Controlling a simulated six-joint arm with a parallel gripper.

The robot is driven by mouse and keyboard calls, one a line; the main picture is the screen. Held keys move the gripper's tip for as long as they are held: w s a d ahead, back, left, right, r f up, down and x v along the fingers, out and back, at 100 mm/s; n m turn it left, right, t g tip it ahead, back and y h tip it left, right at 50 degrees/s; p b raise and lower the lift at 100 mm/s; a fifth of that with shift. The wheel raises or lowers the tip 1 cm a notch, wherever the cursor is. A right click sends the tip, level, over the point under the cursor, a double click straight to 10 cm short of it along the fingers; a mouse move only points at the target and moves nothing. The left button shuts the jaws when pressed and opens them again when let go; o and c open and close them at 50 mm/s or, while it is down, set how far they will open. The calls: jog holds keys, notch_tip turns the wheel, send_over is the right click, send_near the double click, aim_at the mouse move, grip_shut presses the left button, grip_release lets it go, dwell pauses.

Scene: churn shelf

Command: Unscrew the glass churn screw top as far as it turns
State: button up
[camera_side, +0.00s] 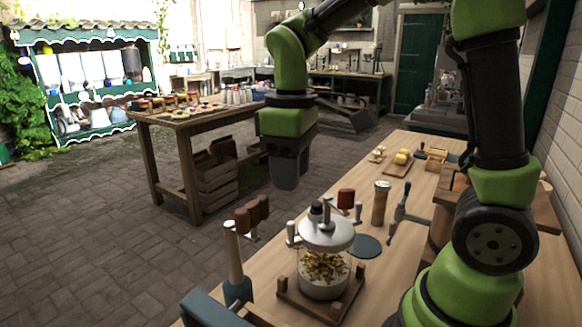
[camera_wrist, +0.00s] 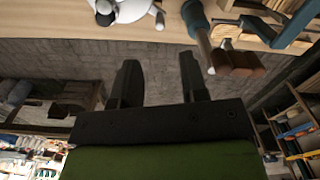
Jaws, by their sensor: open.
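The glass churn (camera_side: 324,272) stands upright on the wooden bench, inside a low wooden frame, with yellowish bits inside it. Its pale metal screw top (camera_side: 327,233) sits on the jar, with a dark knob and a crank on it. My gripper (camera_side: 287,180) hangs in the air beyond the bench edge, behind and left of the churn and apart from it. In the wrist view my gripper (camera_wrist: 158,75) has its two dark fingers spread apart with nothing between them. The screw top (camera_wrist: 128,8) shows at the upper edge there, partly cut off.
A tool with a pale shaft and reddish-brown handles (camera_side: 238,250) stands just left of the churn. Another table (camera_side: 200,112) with small goods stands behind, across open paving.

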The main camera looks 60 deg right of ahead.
aim_at(292, 223)
jog(key=m, duration=0.3)
jog(key=shift+f+m, duration=0.15)
jog(key=shift+m, duration=0.25)
notch_tip(292, 223, down, 10)
jog(key=shift+r, duration=0.25)
grip_shut()
